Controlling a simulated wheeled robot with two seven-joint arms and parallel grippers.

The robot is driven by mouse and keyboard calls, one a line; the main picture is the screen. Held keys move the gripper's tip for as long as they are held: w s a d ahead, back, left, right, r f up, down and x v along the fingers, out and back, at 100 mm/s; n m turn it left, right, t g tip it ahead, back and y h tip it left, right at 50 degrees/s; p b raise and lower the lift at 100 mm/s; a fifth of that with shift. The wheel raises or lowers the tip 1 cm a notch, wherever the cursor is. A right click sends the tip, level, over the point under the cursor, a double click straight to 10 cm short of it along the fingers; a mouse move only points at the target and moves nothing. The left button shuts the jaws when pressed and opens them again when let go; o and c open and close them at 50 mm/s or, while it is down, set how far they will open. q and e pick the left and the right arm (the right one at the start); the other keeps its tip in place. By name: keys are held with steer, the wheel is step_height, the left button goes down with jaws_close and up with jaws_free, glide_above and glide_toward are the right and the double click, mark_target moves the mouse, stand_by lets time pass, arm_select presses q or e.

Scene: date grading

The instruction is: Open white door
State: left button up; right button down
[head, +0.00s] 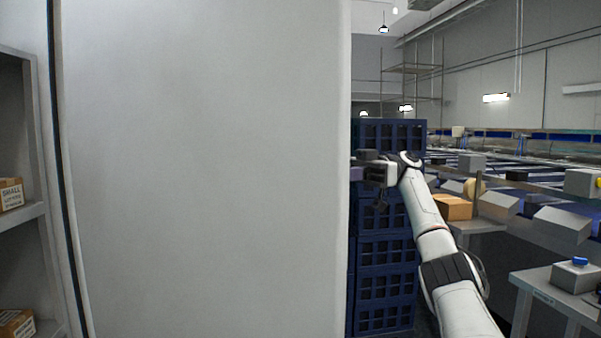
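The white door (205,170) is a large plain panel that fills the left and middle of the head view. Its left side runs along a dark upright strip, and its right edge stands upright in front of the blue crates. My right gripper (362,168) is just right of that edge, at about mid-height, pointing left toward it. I cannot tell whether it touches the door. Its fingertips are small and dark, so whether they are open or shut is unclear. No handle shows on the visible face. My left gripper is not in view.
Stacked blue crates (386,250) stand behind my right gripper. A shelf unit (22,222) with cardboard boxes (11,194) is at the far left. At the right are a cardboard box (453,208), grey tables (545,285) and conveyor equipment.

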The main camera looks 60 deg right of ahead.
steer(key=shift+w+d, duration=0.15)
steer(key=shift+d, duration=0.2)
steer(key=c, duration=1.7)
jaws_free()
steer(key=shift+w+f, duration=0.1)
steer(key=shift+w, duration=0.1)
steer(key=shift+s, duration=0.1)
steer(key=shift+a, duration=0.1)
